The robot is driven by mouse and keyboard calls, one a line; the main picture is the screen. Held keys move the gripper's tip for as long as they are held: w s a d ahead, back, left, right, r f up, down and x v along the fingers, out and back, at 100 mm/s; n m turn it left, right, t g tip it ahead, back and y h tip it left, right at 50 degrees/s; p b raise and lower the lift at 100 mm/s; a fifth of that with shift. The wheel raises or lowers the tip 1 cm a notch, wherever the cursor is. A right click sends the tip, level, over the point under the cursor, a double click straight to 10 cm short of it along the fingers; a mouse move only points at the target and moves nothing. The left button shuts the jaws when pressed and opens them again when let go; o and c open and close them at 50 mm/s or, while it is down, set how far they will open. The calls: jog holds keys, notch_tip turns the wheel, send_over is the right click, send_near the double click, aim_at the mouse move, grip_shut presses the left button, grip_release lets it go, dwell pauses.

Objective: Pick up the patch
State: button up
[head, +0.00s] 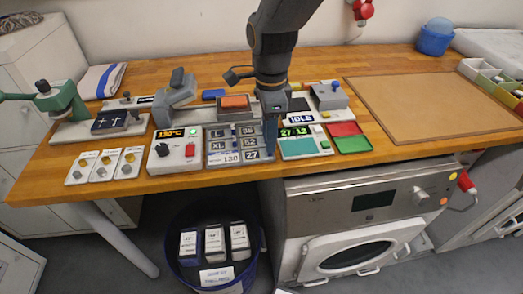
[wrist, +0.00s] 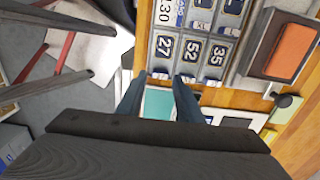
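A grey sorting tray (head: 208,160) lies near the bench's front edge in the head view, with cells showing L, XL, 130, 35, 52 and 27. In the wrist view the dark patch marked 27 (wrist: 164,46) lies just beyond my fingertips, with those marked 52 (wrist: 190,51) and 35 (wrist: 214,57) to its right. Which one the task means I cannot tell. My gripper (wrist: 160,80) is open, its two fingers apart with nothing seen between them. In the head view my gripper (head: 271,148) points down at the tray's right edge and hides part of it.
A control box reading 130°C (head: 175,152) stands left of the tray. A teal-fronted device (head: 304,148) and a red and green tray (head: 348,138) are to the right. An orange block (wrist: 291,52) sits in a dark holder behind. The brown mat (head: 425,105) is clear.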

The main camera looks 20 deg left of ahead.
aim_at(260, 154)
jog(key=shift+f+p, duration=0.35)
jog(key=shift+f, duration=1.2)
jog(key=c, duration=0.8)
jog(key=shift+w+r, duration=0.1)
jog(key=shift+r, duration=0.05)
